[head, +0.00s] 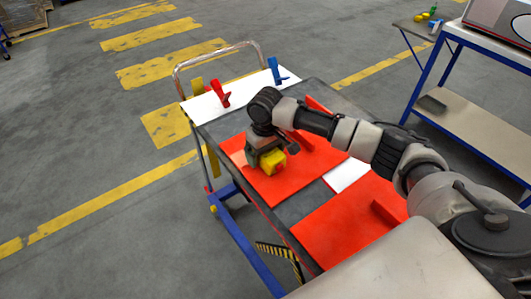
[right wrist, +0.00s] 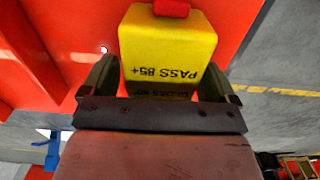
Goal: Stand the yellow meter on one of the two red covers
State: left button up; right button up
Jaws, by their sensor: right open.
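The yellow meter (head: 272,163) is at the far red cover (head: 285,185), close below my right gripper (head: 262,157). In the right wrist view the meter (right wrist: 168,42) shows dark lettering, upside down, and a red part on it. The fingers of my right gripper (right wrist: 158,82) are apart, one at each side of the meter's near end, with a small gap at each side. The meter appears to rest on the red cover (right wrist: 70,25); its contact is partly hidden. The near red cover (head: 335,228) is bare apart from its raised red rib. My left gripper is out of view.
Both covers lie on a dark cart top (head: 292,222). A white board with red and blue clamps (head: 220,94) is at its far end, by a metal handle (head: 215,57). A white sheet (head: 345,175) lies between the covers. A blue-framed bench (head: 470,130) stands right.

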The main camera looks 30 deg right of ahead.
notch_tip(320, 180, up, 12)
jog(key=shift+f+b, duration=0.15)
jog(key=shift+b, duration=0.6)
